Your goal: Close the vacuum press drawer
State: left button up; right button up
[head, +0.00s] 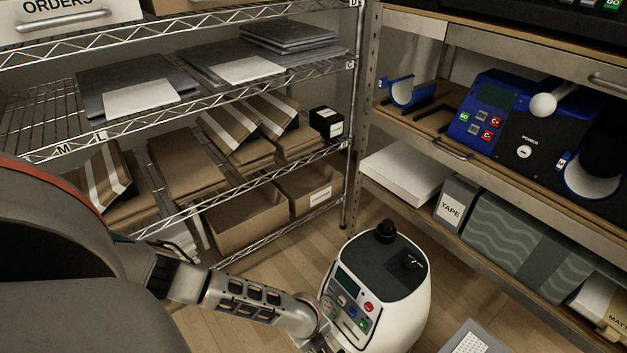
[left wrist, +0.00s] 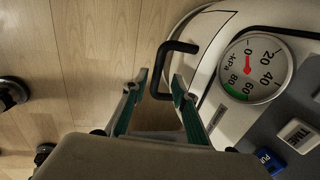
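The vacuum press (head: 375,290) is a white rounded machine on the floor at the lower middle of the head view, with a dark top and a button panel facing my left arm. In the left wrist view its pale body (left wrist: 210,25) fills the right side, with a round kPa gauge (left wrist: 255,68). A black U-shaped handle (left wrist: 160,68) sticks out from it. My left gripper (left wrist: 159,80) is open, its two green-lined fingers on either side of the handle's outer bar. Contact is unclear. How far the drawer is open cannot be told. My right gripper is not in view.
A wire shelf (head: 170,215) with boxes and slabs stands at the left and back. A workbench (head: 420,135) with a blue mug press (head: 480,110) stands at the right. A grey-and-white flat item (head: 468,342) lies right of the press. Wooden floor shows between.

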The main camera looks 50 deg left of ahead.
pick_arm(q)
notch_tip(320, 180, up, 10)
jog(key=s, duration=0.1)
jog(key=shift+s+f, duration=0.2)
jog(key=shift+s, duration=0.2)
dwell(0.3)
